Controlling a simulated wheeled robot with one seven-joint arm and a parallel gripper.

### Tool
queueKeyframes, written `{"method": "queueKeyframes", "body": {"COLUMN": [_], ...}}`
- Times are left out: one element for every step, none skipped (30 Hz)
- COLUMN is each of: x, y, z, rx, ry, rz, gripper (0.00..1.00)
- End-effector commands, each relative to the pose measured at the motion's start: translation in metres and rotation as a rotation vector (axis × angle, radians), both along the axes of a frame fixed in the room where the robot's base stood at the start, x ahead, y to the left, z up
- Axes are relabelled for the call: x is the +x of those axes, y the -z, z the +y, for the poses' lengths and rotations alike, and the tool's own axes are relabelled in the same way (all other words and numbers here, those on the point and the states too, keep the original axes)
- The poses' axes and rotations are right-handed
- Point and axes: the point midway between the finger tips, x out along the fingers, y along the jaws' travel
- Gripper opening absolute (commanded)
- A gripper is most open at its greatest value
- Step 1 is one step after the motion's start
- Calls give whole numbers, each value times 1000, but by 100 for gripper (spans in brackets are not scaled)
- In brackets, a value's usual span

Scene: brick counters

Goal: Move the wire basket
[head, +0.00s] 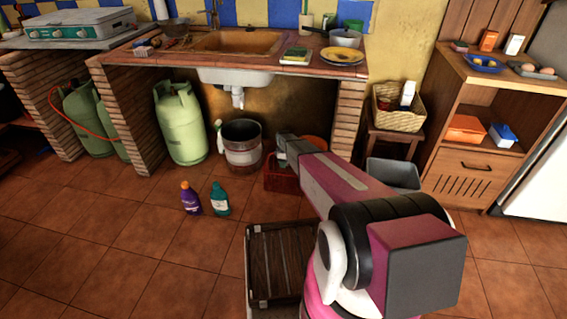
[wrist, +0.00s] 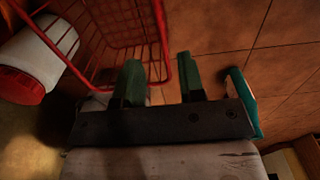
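The red wire basket (wrist: 162,36) fills the upper left of the wrist view. In the head view, a red basket shape (head: 279,179) sits on the floor under the sink counter, partly hidden by my arm. My gripper (wrist: 156,62) shows two green fingers set apart. A corner of the basket's rim appears between the fingers in the wrist view; I cannot tell whether they touch it. In the head view the arm's end is over the basket and the fingers are hidden.
A white container with a red lid (wrist: 38,58) is beside the basket in the wrist view. A metal bucket (head: 242,150) stands left of the basket, a grey bin (head: 395,173) right. Two bottles (head: 190,198) stand on open floor; a slatted crate (head: 280,262) is nearer.

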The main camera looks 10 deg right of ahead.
Motion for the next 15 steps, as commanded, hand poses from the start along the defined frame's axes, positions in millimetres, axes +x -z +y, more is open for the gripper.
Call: {"method": "queueKeyframes", "body": {"x": [0, 1, 1, 1, 1, 1, 1, 1, 2, 2, 1, 1, 1, 1, 2], "y": [4, 6, 10, 13, 17, 22, 26, 30, 36, 42, 47, 54, 59, 64, 70], "z": [0, 0, 0, 0, 0, 0, 0, 0, 0, 0, 0, 0, 0, 0, 0], "rx": [0, 0, 0, 0, 0, 0, 0, 0, 0, 0, 0, 0, 0, 0, 0], "ry": [0, 0, 1, 1, 1, 1, 1, 1, 1, 1, 1, 1, 1, 1, 1], "rz": [1, 1, 1, 1, 2, 2, 2, 2, 1, 1, 1, 2, 2, 2, 2], "gripper": [36, 36, 36, 36, 36, 36, 36, 36, 36, 36, 36, 36, 36, 36, 36]}}
